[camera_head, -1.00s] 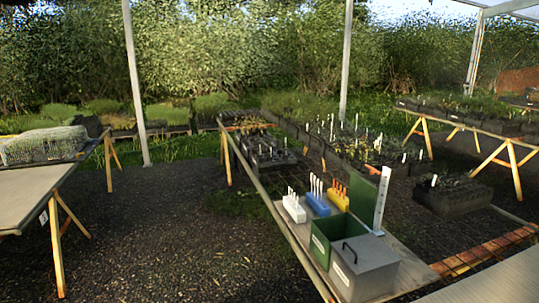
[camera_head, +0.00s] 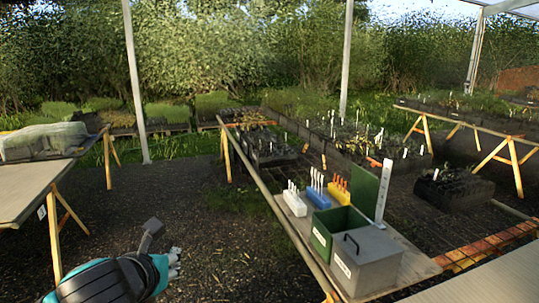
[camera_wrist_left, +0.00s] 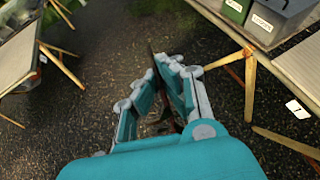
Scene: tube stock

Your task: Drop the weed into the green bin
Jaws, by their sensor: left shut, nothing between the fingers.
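The green bin (camera_head: 320,238) is an open box with a white label, on the near end of the table right of centre. It also shows at the top right of the left wrist view (camera_wrist_left: 236,10). My left gripper (camera_head: 176,262) is low over the dark gravel, left of the bin and apart from it. In the left wrist view its teal and grey fingers (camera_wrist_left: 160,78) are shut with nothing held. A thin dark brown shape shows between and beyond the fingers; I cannot tell what it is. I cannot make out the weed. My right gripper is out of view.
A grey lidded box (camera_head: 366,262) with a black handle stands against the green bin. White, blue (camera_head: 318,198) and yellow label holders stand behind it, near an upright green panel (camera_head: 366,190). Another table (camera_head: 35,190) is at the left. Gravel between the tables is open.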

